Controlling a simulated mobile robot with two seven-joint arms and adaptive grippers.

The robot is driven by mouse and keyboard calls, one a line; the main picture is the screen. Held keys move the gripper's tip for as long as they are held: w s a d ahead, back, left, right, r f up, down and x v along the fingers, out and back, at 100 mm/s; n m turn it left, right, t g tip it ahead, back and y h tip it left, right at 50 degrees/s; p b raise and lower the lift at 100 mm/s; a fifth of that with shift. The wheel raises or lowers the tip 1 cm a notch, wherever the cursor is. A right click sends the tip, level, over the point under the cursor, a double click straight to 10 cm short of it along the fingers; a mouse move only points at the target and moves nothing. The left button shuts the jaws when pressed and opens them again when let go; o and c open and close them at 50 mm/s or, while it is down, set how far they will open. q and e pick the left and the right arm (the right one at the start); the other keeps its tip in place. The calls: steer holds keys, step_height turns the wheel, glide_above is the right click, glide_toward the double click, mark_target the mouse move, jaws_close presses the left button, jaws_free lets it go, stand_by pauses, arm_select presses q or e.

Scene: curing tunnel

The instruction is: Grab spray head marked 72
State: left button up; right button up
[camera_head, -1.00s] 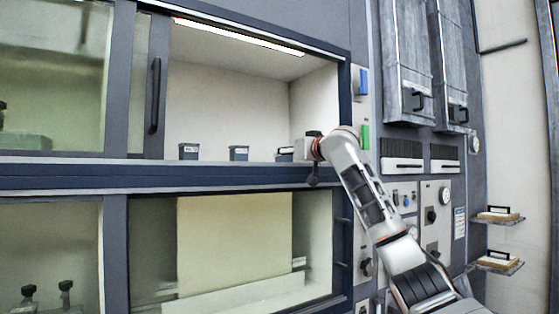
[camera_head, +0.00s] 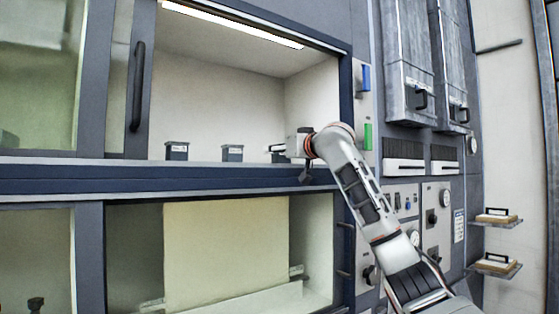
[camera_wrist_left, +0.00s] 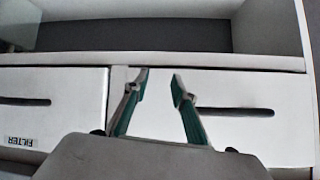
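Two small dark blocks with pale labels, a left one (camera_head: 177,151) and a middle one (camera_head: 232,153), stand on the floor of the lit upper bay. A third dark labelled piece (camera_head: 277,150) is at the right, partly hidden by my right gripper (camera_head: 288,149). The label print is too small to read surely, so I cannot tell which is marked 72. My right gripper reaches in over the bay's front edge; its fingers are too small and covered to judge. In the left wrist view, my left gripper (camera_wrist_left: 160,84) is open and empty, before white drawer fronts.
The bay's front ledge (camera_head: 200,178) runs below the blocks. A sliding glass door with a dark handle (camera_head: 138,87) is at its left. A control panel (camera_head: 438,218) and two small shelves (camera_head: 497,222) are at the right. A drawer labelled FILTER (camera_wrist_left: 50,118) shows in the left wrist view.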

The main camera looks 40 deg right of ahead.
steer(key=shift+s, duration=0.15)
steer(key=c, duration=1.2)
steer(key=shift+r, duration=0.1)
